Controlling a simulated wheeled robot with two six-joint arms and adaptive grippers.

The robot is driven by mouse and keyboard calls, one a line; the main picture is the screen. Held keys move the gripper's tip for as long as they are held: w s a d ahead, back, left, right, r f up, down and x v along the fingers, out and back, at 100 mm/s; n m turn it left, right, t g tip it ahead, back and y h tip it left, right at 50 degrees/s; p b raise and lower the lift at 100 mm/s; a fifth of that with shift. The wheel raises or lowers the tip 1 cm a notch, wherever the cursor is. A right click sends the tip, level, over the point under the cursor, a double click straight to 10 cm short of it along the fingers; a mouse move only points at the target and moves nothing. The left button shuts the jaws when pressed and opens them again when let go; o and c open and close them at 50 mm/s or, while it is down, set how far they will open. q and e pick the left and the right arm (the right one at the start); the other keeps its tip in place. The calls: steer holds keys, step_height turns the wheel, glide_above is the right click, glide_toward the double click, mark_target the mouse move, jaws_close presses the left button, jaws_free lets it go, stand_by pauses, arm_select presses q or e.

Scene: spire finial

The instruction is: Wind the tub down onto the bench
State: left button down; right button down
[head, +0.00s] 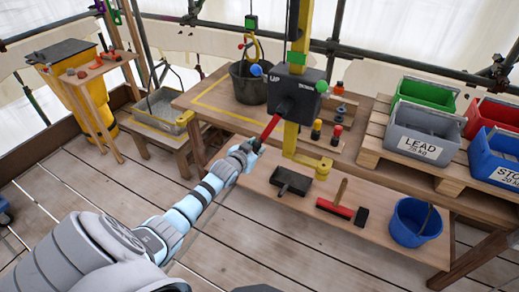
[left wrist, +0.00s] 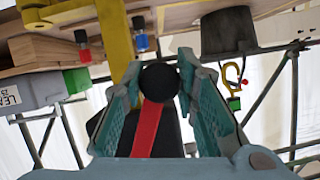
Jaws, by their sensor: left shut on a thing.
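The black tub (head: 247,85) is over the back left of the wooden bench (head: 215,118), by a yellow marked outline. I cannot tell whether its base touches the bench. A yellow hook (head: 251,48) shows just above it. The dark winch box (head: 289,90), marked UP and DOWN, sits on a yellow post and has a red crank (head: 270,128). My left gripper (head: 256,147) is shut on the crank's end; in the left wrist view the black knob (left wrist: 159,80) is between its fingers. The tub also shows there, upside down (left wrist: 228,32). My right gripper is out of view.
A grey LEAD bin (head: 422,135) and green, red and blue bins stand on a pallet at right. Scaffold poles run behind. The plank floor at front is clear.

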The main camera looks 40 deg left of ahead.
arm_select(q)
steer(key=shift+a+r, duration=0.1)
steer(key=shift+r, duration=0.2)
steer(key=c, duration=1.6)
jaws_free()
steer(key=shift+c, duration=0.2)
steer(key=o, duration=0.4)
steer(key=shift+f, duration=0.1)
steer(key=shift+c, duration=0.2)
steer(key=v, duration=1.2)
steer(key=shift+w, duration=0.1)
